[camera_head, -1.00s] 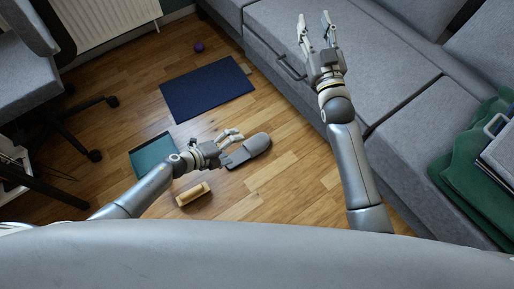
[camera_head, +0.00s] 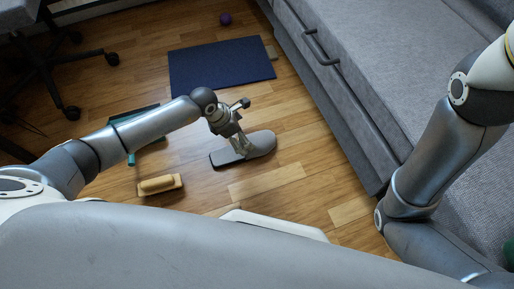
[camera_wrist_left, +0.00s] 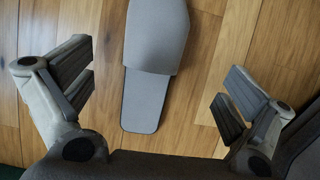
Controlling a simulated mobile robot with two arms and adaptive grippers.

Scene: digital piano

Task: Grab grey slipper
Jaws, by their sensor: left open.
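The grey slipper (camera_head: 259,145) lies flat on the wooden floor in the head view, its closed toe pointing right and its open heel to the left. My left gripper (camera_head: 240,143) is above its heel side and hides part of it. In the left wrist view the slipper (camera_wrist_left: 155,40) lies between the two open fingers of my left gripper (camera_wrist_left: 158,95), apart from both, with its toe at the top and its flat sole below. My right arm is at the right of the head view; its gripper is outside the picture.
A wooden brush-like block (camera_head: 160,185) and a teal dustpan-like object (camera_head: 135,117) lie left of the slipper. A dark blue mat (camera_head: 220,66) and a purple ball (camera_head: 225,19) are farther back. A grey sofa (camera_head: 400,60) borders the right. Floor right of the slipper is clear.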

